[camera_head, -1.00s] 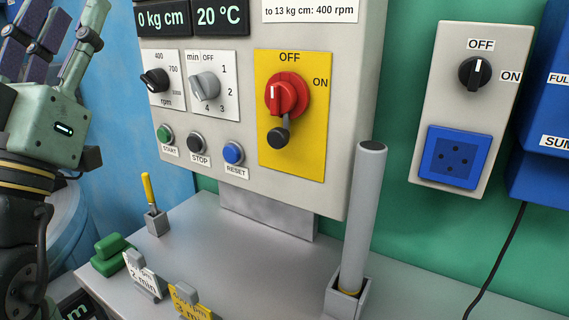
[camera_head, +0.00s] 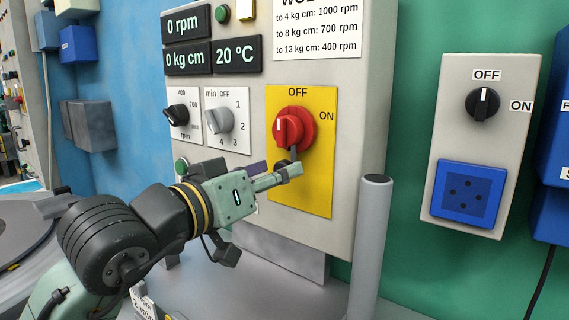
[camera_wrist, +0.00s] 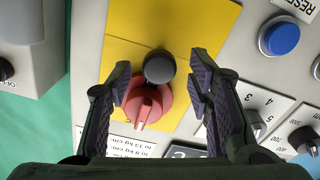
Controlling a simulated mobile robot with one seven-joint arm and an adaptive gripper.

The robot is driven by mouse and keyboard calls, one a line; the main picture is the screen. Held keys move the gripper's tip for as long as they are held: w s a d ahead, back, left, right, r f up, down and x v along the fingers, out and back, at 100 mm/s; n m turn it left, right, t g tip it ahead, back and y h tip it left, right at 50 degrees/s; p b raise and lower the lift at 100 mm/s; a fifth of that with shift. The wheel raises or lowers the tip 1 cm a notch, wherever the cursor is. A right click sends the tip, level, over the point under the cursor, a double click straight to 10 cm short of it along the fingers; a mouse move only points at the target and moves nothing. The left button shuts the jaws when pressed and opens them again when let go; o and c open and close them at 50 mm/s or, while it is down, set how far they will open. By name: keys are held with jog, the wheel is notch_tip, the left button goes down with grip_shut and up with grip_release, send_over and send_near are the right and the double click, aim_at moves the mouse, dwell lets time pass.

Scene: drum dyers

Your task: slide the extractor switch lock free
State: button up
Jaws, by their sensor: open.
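The red rotary switch (camera_head: 295,130) sits on a yellow plate (camera_head: 314,180) marked OFF and ON on the grey control panel. Its pointer is towards OFF. Below it is the switch lock, a grey bar with a black knob (camera_wrist: 159,67); in the head view my gripper largely hides it. In the wrist view the red switch (camera_wrist: 146,106) lies just below the black knob. My gripper (camera_head: 286,172) is in front of the plate, its open fingers (camera_wrist: 160,85) on either side of the knob and switch in the picture. I cannot tell whether a finger touches the knob.
A grey upright post (camera_head: 371,240) stands right of the panel. Further right, a box with a black OFF/ON switch (camera_head: 482,104) and blue socket (camera_head: 468,191) hangs on the green wall. A blue button (camera_wrist: 280,38) and small dials (camera_head: 219,120) are near my gripper.

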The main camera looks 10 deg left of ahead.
jog(key=shift+x, duration=1.5)
grip_shut()
